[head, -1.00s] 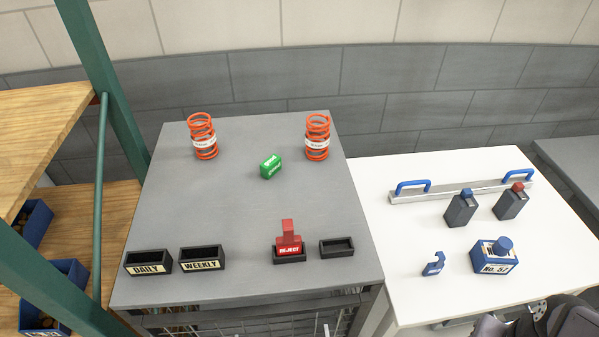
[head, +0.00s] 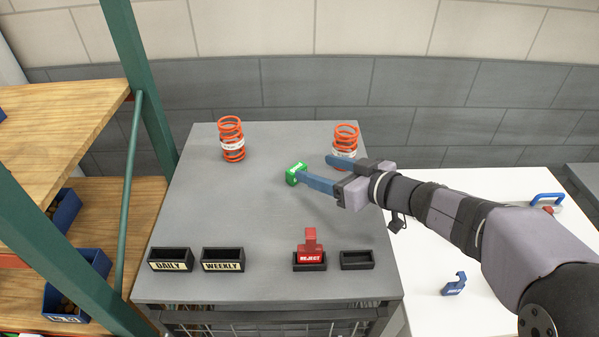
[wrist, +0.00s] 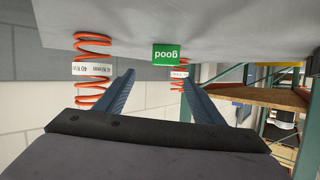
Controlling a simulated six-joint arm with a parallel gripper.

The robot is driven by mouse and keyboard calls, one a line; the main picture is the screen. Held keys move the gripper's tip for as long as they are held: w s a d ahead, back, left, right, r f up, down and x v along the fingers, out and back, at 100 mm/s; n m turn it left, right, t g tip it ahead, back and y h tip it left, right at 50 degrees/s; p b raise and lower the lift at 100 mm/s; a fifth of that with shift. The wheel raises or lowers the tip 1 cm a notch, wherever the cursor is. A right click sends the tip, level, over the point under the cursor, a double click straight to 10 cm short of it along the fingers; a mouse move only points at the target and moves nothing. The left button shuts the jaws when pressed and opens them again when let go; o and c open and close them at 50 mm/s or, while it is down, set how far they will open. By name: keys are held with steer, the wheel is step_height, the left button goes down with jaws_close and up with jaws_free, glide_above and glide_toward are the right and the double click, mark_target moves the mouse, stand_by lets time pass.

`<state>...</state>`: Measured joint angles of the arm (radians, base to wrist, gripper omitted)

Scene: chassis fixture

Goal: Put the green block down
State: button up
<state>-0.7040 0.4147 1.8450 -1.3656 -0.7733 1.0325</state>
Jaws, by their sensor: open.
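The green block (head: 296,173) lies on the grey table between and in front of the two orange springs. In the wrist view, which looks upside down, the green block (wrist: 166,54) shows the word "GOOD" and sits just beyond the fingertips. My gripper (head: 314,168) is open, with two blue fingers spread apart and nothing between them. The nearer fingertip overlaps the block's right edge in the head view; I cannot tell whether they touch. Both fingers of my gripper (wrist: 158,80) show in the wrist view.
Orange springs stand at back left (head: 231,140) and back right (head: 346,134), the latter close behind my gripper. DAILY (head: 170,260) and WEEKLY (head: 223,260) trays, a REJECT tray (head: 309,262) holding a red piece, and an empty black tray (head: 357,261) line the front. The table's (head: 230,210) middle is clear.

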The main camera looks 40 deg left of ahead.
mark_target(296, 167)
steer(key=shift+s+a+f+n+g+h, duration=0.15)
steer(key=shift+f+n+g, duration=0.05)
steer(key=shift+f+n, duration=0.2)
steer(key=shift+s+a+f+n+g+h, duration=0.1)
steer(key=shift+s+f+n+g+h, duration=0.1)
steer(key=shift+f+n, duration=0.2)
steer(key=shift+p+x, duration=0.3)
steer(key=shift+x, duration=0.8)
steer(key=shift+a+p, duration=0.4)
steer(key=shift+a, duration=0.15)
steer(key=shift+p+x, duration=0.7)
steer(key=shift+x, duration=1.3)
steer(key=c, duration=1.2)
steer(key=shift+r, duration=0.1)
steer(key=shift+c, duration=0.2)
step_height(296, 167, up, 10)
steer(key=shift+f, duration=0.1)
